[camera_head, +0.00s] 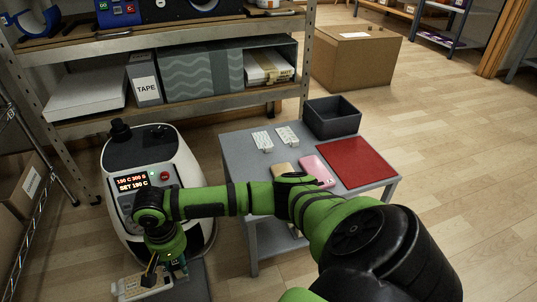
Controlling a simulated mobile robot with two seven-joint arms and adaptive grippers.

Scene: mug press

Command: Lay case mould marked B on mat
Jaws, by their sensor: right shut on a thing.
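My right arm reaches across the small grey table to the left, and its gripper (158,270) points down at the lower left, in front of the white press. It is shut on a pale, flat piece (134,289) that looks like a case mould; no letter on it can be read. The red mat (355,162) lies bare on the right of the table (240,165), well away from this gripper. A pink case (316,171) and a tan piece (285,171) lie left of the mat, the tan one partly hidden by my arm. My left gripper is out of view.
The white press (180,163) shows "190 C 300 S" and "SET 190 C". A dark open bin (332,117) stands at the table's back. Two small white pieces (262,140) (287,136) lie on the table. A shelf (200,110) stands behind; floor at right is clear.

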